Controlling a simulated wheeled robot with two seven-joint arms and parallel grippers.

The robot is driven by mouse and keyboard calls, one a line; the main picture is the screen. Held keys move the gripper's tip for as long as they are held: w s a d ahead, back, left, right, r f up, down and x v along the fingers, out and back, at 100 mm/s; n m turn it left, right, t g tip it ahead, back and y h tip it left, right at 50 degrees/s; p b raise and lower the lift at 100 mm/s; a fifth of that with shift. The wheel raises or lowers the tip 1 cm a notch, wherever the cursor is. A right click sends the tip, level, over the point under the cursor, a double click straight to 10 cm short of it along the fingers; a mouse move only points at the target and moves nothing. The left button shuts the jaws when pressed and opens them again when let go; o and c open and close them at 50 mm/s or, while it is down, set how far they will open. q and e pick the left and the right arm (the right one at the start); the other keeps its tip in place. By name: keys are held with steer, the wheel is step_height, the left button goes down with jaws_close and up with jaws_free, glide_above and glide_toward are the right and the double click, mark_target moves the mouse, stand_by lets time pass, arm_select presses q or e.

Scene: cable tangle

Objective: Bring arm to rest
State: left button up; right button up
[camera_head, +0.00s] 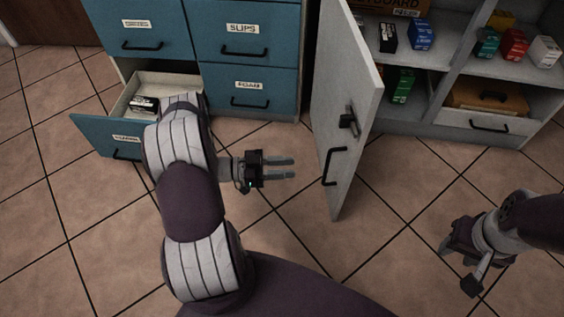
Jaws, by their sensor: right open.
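My left arm reaches up over the floor, and its gripper (292,168) points right, towards the open white cabinet door. Its two fingers are parted with nothing between them, and a gap of floor shows between them and the door. My right gripper (458,268) hangs low over the floor at the right. It is open, and I see nothing held in it.
The white cabinet door (345,100) stands open into the room. Behind it are shelves with small boxes (422,35) and an orange case (487,97). A teal drawer (92,135) is pulled out at the left, holding a small box (144,104). Tiled floor between is clear.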

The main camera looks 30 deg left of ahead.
arm_select(q)
steer(key=shift+s+a, duration=0.2)
steer(key=shift+a, duration=0.2)
